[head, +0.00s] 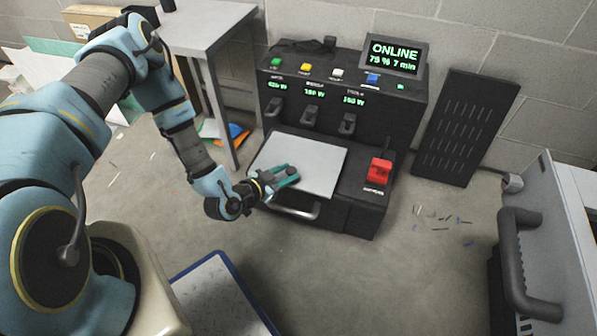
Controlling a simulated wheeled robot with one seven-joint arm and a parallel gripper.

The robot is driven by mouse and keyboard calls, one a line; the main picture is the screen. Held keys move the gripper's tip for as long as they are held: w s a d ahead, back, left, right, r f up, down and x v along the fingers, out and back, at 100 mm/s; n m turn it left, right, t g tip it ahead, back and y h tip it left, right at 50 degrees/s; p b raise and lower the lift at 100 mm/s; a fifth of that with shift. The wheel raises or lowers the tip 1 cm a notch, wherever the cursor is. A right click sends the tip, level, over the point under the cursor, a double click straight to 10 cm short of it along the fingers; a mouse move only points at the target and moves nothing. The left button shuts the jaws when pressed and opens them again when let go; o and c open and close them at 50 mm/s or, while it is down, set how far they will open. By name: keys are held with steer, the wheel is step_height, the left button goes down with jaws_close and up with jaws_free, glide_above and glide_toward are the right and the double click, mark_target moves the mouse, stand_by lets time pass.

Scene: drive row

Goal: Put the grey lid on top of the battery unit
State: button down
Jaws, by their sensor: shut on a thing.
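The battery unit (360,212) is a black box with a raised back panel, a lower front deck and a silver front handle. The grey lid (318,165) is a flat, light grey square plate over the left part of that deck. It looks roughly level, but I cannot tell whether it rests fully on the deck. My gripper (287,173), with teal fingers, reaches in from the left over the lid's front left part. It is shut on the lid, at what looks like a small dark knob. The fingers and knob partly hide each other.
The back panel has coloured buttons, dark levers and a screen (394,55) reading "ONLINE". A red switch (380,171) stands right of the lid. A black slotted panel (466,127) leans on the wall. A grey table (200,30) stands at left. Small debris lies on the right floor.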

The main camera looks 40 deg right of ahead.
mark_target(298, 170)
steer(key=d, duration=0.2)
steer(key=w+d, duration=0.1)
steer(key=d, duration=0.1)
steer(key=shift+d, duration=0.3)
steer(key=f, duration=0.1)
steer(key=f+b, duration=0.1)
steer(key=f, duration=0.1)
steer(key=shift+d+f, duration=0.2)
steer(key=shift+f, duration=0.05)
steer(key=shift+c, duration=2.4)
jaws_free()
steer(key=p+v, duration=0.1)
steer(key=v, duration=1.1)
